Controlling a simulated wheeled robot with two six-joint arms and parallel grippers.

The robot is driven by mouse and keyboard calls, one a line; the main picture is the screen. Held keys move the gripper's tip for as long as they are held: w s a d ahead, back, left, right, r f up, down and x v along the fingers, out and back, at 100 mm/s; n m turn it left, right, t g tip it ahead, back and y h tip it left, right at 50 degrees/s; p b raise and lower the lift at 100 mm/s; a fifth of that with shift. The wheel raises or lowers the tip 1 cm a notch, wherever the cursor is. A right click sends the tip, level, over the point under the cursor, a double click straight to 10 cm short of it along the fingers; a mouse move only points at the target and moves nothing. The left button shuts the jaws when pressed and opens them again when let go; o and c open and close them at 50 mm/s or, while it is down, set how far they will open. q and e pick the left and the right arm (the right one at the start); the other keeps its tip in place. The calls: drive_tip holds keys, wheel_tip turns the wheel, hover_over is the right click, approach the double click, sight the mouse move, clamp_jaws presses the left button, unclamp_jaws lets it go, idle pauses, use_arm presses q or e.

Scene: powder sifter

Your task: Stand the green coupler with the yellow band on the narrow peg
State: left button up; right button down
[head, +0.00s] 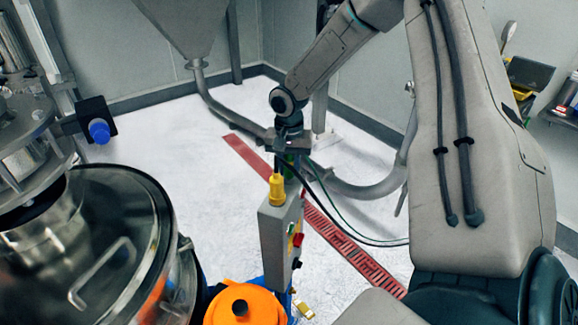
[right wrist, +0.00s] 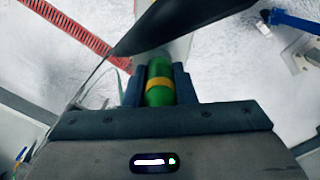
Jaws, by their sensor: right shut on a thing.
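The green coupler with the yellow band (right wrist: 158,90) is between the fingers of my right gripper (right wrist: 160,88) in the right wrist view. My right gripper is shut on it. In the head view my right gripper (head: 289,150) hangs near the middle of the picture, with a little green of the coupler (head: 289,161) showing below it. It appears just behind and above the yellow fitting on the grey control box. I cannot make out the narrow peg in either view. My left gripper is not in view.
The grey control box (head: 275,245) with a yellow fitting (head: 277,188) on top stands below my right gripper. An orange part with a black knob (head: 240,307) is at the bottom. A round metal sifter lid (head: 95,235) fills the left. Dark cables cross near the gripper.

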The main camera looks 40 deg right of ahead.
drive_tip(key=shift+f+b, duration=0.6)
drive_tip(key=shift+f, duration=0.05)
drive_tip(key=c, duration=1.1)
unclamp_jaws()
drive_tip(key=shift+r, duration=0.15)
drive_tip(key=shift+w+r, duration=0.1)
drive_tip(key=shift+r, duration=0.15)
wheel_tip(320, 180, up, 10)
drive_tip(key=shift+r+b, duration=0.1)
drive_tip(key=shift+b, duration=1.15)
drive_tip(key=shift+s, duration=0.2)
